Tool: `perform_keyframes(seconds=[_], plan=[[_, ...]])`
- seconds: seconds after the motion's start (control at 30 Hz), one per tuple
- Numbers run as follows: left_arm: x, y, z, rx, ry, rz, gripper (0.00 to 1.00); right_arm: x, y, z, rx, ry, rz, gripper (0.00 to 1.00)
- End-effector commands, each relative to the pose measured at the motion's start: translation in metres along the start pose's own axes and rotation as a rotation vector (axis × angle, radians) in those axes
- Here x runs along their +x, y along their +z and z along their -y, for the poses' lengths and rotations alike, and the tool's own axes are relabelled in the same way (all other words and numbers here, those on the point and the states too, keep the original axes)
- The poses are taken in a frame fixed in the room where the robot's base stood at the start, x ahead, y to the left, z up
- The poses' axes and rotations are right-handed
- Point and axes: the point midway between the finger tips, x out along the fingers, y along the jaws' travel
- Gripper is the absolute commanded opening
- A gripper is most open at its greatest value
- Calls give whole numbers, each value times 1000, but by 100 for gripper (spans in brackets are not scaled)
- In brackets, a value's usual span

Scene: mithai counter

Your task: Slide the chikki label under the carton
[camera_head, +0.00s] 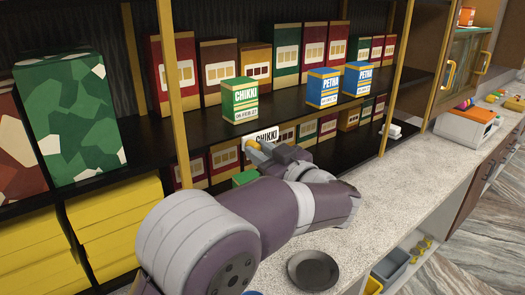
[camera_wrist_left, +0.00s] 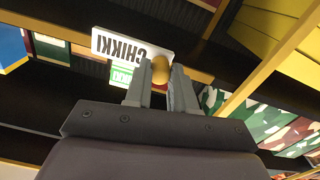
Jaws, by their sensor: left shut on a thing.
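The chikki label (camera_head: 264,134) is a white plate with dark CHIKKI lettering, in front of the middle shelf's edge. It also shows upside down in the left wrist view (camera_wrist_left: 125,44). My left gripper (camera_head: 256,146) is shut on the label by its yellow-orange knob (camera_wrist_left: 160,70), between the two fingertips in the left wrist view (camera_wrist_left: 160,84). The green and white CHIKKI carton (camera_head: 240,101) stands upright on the middle shelf, above and slightly left of the label. Part of it shows behind the label in the left wrist view (camera_wrist_left: 122,74). My right gripper is not in view.
Two blue PETHA cartons (camera_head: 323,88) stand right of the chikki carton, with a row of taller boxes (camera_head: 220,66) behind. A gold shelf post (camera_head: 174,80) rises on the left. A dark round dish (camera_head: 313,269) lies on the speckled counter (camera_head: 390,200).

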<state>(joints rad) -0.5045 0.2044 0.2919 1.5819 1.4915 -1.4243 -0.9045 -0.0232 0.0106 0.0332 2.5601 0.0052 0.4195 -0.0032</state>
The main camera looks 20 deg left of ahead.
Motion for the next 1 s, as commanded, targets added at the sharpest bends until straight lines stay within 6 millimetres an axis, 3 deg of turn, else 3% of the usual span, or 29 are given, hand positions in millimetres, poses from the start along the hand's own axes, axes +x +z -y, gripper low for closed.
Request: perform_keyframes(seconds=[0.47, 0.5, 0.57, 0.87, 1.0], plan=[[0, -4, 0, -7, 1, -5, 0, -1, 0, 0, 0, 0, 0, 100], [0, -4, 0, -7, 1, -5, 34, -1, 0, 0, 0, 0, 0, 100], [0, -4, 0, -6, 1, -5, 50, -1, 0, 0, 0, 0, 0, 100], [-2, -2, -1, -5, 2, -3, 50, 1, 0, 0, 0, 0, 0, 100], [-25, 3, 0, -7, 5, -3, 50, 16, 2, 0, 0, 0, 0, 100]])
